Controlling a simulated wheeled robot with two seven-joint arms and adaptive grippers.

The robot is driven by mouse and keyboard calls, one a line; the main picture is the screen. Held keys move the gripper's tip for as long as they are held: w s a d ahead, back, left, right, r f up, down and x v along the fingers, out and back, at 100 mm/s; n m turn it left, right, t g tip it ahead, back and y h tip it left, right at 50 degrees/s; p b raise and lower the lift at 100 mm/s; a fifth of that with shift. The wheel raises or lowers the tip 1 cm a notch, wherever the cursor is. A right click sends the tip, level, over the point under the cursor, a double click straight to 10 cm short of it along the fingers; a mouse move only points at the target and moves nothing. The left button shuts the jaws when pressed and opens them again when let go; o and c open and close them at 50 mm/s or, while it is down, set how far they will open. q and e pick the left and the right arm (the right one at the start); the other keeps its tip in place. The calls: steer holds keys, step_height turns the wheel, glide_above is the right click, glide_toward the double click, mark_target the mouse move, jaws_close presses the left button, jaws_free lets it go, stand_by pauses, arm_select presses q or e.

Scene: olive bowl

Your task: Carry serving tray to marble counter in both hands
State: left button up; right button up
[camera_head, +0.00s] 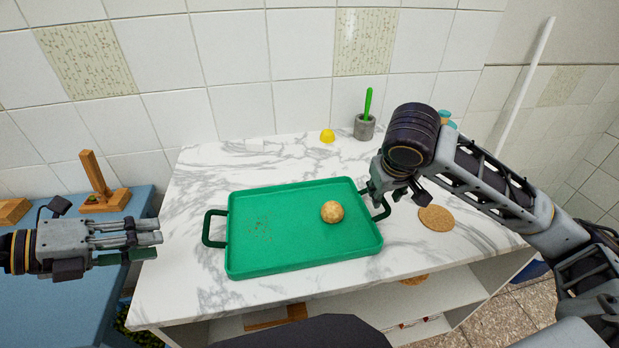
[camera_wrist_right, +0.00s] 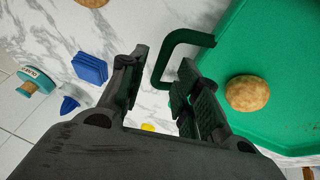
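The green serving tray (camera_head: 300,265) lies flat on the white marble counter (camera_head: 175,285), with a handle at each short side. A round brown roll-like item (camera_head: 332,211) and some crumbs lie in it. My left gripper (camera_head: 155,240) is open and empty, left of the tray's left handle (camera_head: 207,230) and apart from it. My right gripper (camera_head: 378,190) is at the right handle and partly hides it in the head view. In the right wrist view my right gripper (camera_wrist_right: 160,95) has its fingers apart, with the handle (camera_wrist_right: 160,68) close to the gap; contact is unclear.
A round cork mat (camera_head: 436,217) lies right of the tray. A yellow item (camera_head: 327,136) and a grey mortar (camera_head: 364,128) with a green pestle stand near the tiled wall. A blue surface (camera_head: 60,290) with wooden items is at left. Blue items (camera_wrist_right: 89,68) show in the wrist view.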

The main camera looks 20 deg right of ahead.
steer(key=v, duration=0.7)
steer(key=shift+r, duration=0.35)
stand_by(0.9)
steer(key=shift+s+a+r, duration=0.1)
steer(key=shift+s+r, duration=0.05)
steer(key=shift+s, duration=0.05)
steer(key=shift+r, duration=0.15)
stand_by(0.5)
step_height(320, 180, up, 21)
steer(key=p, duration=2.1)
steer(key=shift+r+p, duration=0.4)
steer(key=shift+p, duration=0.1)
